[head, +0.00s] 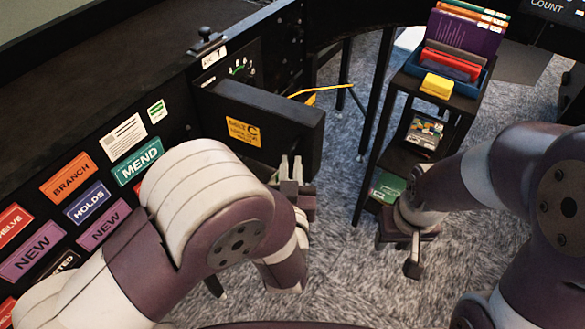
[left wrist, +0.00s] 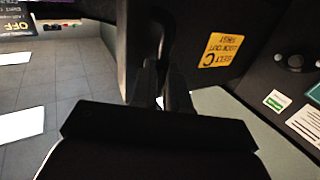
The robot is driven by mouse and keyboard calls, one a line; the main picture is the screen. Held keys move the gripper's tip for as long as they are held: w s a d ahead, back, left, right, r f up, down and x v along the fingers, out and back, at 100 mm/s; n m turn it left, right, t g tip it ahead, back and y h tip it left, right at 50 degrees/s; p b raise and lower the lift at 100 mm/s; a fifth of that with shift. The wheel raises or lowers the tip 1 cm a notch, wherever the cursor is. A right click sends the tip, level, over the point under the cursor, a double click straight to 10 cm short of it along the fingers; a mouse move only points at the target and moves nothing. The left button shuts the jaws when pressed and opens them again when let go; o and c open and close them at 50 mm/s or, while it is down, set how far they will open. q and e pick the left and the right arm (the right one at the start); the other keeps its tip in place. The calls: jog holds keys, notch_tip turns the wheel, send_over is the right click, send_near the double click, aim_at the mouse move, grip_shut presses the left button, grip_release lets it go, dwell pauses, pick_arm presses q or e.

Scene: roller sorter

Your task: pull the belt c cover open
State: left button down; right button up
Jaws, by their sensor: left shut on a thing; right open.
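The black belt C cover (head: 262,128) stands out from the side of the machine in the head view, with a yellow label on its face. In the left wrist view the cover (left wrist: 205,85) shows its label upside down. My left gripper (head: 291,170) is at the cover's outer right end. In the left wrist view its fingers (left wrist: 162,85) are closed on a thin dark upright piece, seemingly the cover's handle; the contact is dark and partly hidden. My right gripper (head: 410,258) is open and empty, low beside the cart, well apart from the cover.
A black cart (head: 440,85) with folders, a yellow block (head: 437,86) and boxes stands to the right. Colored labels such as the green MEND label (head: 137,160) line the machine's side at left. Grey carpet (head: 345,210) lies free between cover and cart.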

pick_arm(q)
jog(key=shift+a+r, duration=0.1)
jog(key=shift+a, duration=0.1)
pick_arm(e)
jog(key=shift+s, duration=0.15)
pick_arm(q)
jog(key=c, duration=1.1)
grip_release()
jog(key=shift+a, duration=0.1)
jog(key=shift+w+a, duration=0.1)
jog(key=shift+a, duration=0.1)
jog(key=s+b, duration=0.1)
jog(key=s, duration=1.1)
jog(key=shift+s, duration=0.35)
pick_arm(e)
jog(key=shift+a+f, duration=0.2)
jog(key=shift+f, duration=0.25)
pick_arm(q)
jog(key=shift+w, duration=0.1)
